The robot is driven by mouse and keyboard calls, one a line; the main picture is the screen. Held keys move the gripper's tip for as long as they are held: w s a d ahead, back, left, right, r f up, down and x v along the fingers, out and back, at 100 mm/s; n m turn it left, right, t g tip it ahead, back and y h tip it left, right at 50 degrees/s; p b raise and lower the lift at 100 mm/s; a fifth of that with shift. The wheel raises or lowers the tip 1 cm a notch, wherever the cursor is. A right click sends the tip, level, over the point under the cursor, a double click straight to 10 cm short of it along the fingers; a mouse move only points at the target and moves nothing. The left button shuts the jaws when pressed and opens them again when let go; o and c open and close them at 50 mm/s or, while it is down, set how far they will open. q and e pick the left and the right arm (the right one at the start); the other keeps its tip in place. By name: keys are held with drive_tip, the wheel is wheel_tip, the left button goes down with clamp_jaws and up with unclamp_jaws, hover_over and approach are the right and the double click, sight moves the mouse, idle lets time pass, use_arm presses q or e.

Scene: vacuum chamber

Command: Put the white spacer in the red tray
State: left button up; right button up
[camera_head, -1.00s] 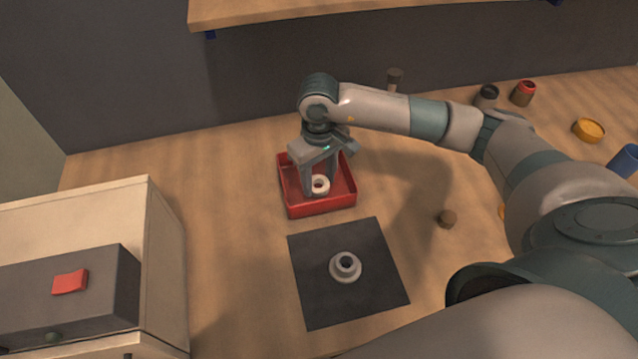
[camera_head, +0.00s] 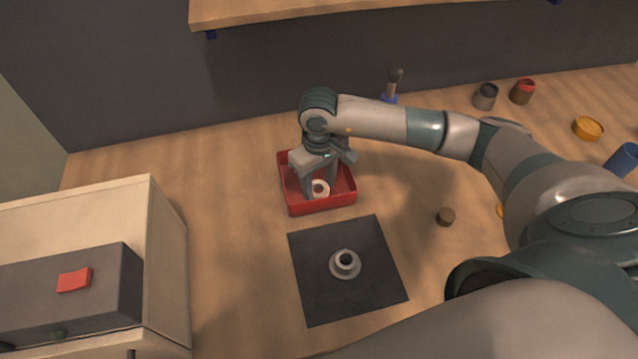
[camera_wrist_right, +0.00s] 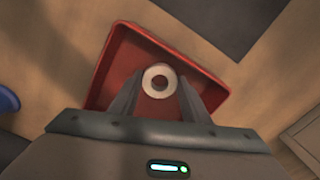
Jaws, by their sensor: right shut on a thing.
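The white spacer (camera_head: 320,188) is a small white ring. It is between the fingers of my right gripper (camera_head: 319,189), which is shut on it. The gripper points down inside the red tray (camera_head: 322,207), with the spacer within the tray's walls; I cannot tell whether it touches the tray floor. In the right wrist view the spacer (camera_wrist_right: 159,80) shows between the two fingertips (camera_wrist_right: 158,88), over the red tray (camera_wrist_right: 206,86). My left gripper is not in view.
A dark square mat (camera_head: 330,294) with a grey flanged ring (camera_head: 345,264) lies in front of the tray. A cabinet (camera_head: 165,270) is at left. Jars (camera_head: 485,97) and a yellow dish (camera_head: 588,128) are at the back right.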

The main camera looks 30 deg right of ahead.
drive_tip(key=o, duration=1)
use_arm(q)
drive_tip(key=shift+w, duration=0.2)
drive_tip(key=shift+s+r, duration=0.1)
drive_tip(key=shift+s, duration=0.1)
use_arm(e)
drive_tip(key=shift+r, duration=0.15)
wheel_tip(320, 180, up, 3)
drive_tip(key=shift+f+b, duration=0.2)
drive_tip(key=shift+b, duration=0.25)
drive_tip(key=shift+r, duration=0.65)
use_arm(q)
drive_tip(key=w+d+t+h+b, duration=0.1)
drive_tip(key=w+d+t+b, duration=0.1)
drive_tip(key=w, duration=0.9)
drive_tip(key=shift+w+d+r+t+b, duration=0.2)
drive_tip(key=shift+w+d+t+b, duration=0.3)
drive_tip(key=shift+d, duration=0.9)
use_arm(e)
drive_tip(key=shift+r, duration=4.05)
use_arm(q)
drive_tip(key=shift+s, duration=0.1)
